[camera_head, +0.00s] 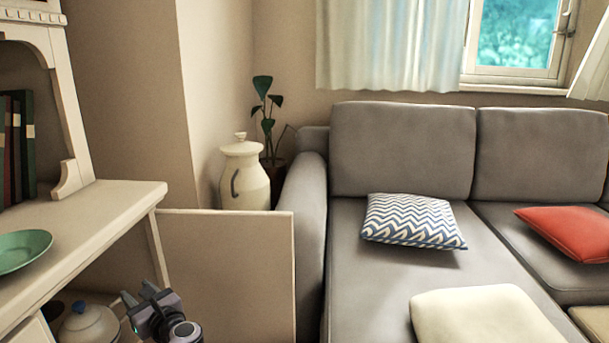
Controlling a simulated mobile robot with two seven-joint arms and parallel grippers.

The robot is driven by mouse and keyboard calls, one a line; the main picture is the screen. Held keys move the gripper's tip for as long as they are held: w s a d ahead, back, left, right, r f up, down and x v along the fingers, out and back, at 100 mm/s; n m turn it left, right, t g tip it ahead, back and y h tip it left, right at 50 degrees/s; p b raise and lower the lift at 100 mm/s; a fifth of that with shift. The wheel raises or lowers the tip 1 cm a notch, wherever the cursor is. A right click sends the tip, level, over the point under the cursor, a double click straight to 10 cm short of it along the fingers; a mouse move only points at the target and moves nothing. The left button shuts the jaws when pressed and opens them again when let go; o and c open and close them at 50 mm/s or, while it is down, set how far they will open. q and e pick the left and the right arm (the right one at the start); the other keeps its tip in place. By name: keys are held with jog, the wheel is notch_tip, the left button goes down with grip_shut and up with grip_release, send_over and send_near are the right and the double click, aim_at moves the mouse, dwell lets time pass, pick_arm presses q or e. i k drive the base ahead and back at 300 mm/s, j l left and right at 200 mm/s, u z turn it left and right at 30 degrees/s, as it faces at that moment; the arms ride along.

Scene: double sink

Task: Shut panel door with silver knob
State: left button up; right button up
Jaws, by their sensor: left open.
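The panel door (232,272) is a flat cream panel hinged at the right end of the white cabinet (95,205) on the left. It stands wide open, reaching out to the right close to the grey sofa's arm. No silver knob shows on the face I see. My left gripper (139,296) is at the bottom, in front of the cabinet opening and left of the door's face. It is open and appears empty; I cannot tell whether it touches anything. My right gripper is not in view.
A grey sofa (405,152) fills the right. Inside the cabinet is a pale lidded pot (88,325). A green plate (20,250) lies on the cabinet top, with books (20,150) behind it. A white lidded urn (245,178) and a plant (267,118) stand behind the door.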

aim_at(231, 272)
jog(key=k+l, duration=0.2)
jog(key=l, duration=0.15)
jog(key=k+l, duration=0.15)
jog(key=l, duration=0.2)
jog(key=k+l, duration=0.2)
jog(key=l, duration=0.15)
